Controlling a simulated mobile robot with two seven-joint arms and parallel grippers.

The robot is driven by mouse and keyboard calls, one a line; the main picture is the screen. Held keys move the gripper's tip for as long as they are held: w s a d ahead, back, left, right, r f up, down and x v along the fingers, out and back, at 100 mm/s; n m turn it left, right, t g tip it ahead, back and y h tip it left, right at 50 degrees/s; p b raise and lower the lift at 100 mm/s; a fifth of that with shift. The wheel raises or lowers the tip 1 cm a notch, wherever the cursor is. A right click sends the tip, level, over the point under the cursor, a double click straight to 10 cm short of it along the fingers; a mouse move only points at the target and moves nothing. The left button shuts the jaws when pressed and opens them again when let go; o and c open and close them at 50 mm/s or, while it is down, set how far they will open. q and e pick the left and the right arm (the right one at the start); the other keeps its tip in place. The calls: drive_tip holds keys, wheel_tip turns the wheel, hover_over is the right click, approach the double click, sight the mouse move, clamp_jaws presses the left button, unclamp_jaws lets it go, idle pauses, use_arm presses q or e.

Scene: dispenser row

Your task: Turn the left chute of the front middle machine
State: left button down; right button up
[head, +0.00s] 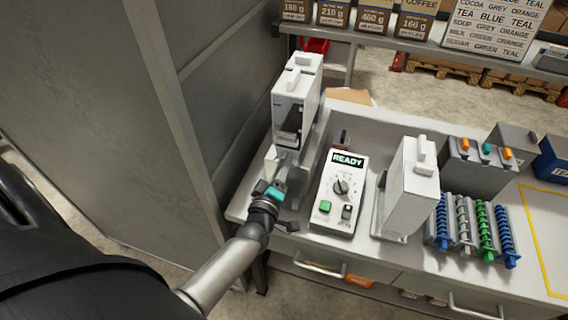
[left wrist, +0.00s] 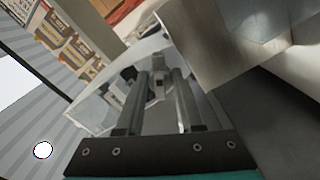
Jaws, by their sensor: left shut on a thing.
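A tall white dispenser (head: 297,88) stands at the left end of the counter. It has a dark opening in its front and a grey lower part. My left gripper (head: 284,168) reaches its lower front from below and is shut on a small grey part there, which appears to be the left chute. In the left wrist view the two dark fingers (left wrist: 158,85) close on this part, and its turn angle is hard to tell. The fingertips are mostly hidden in the head view. My right gripper is not in view.
A control box (head: 325,188) reading READY, with a knob, stands right of the dispenser. A second white dispenser (head: 411,185) stands further right, then several coloured spiral augers (head: 484,240). A grey wall panel (head: 170,130) is close on the left.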

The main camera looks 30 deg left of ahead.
use_arm(q)
drive_tip(key=c, duration=0.9)
unclamp_jaws()
drive_tip(key=shift+s, duration=0.15)
drive_tip(key=b+v, duration=0.1)
drive_tip(key=v, duration=1.4)
drive_tip(key=shift+a, duration=0.1)
drive_tip(key=shift+f, duration=0.1)
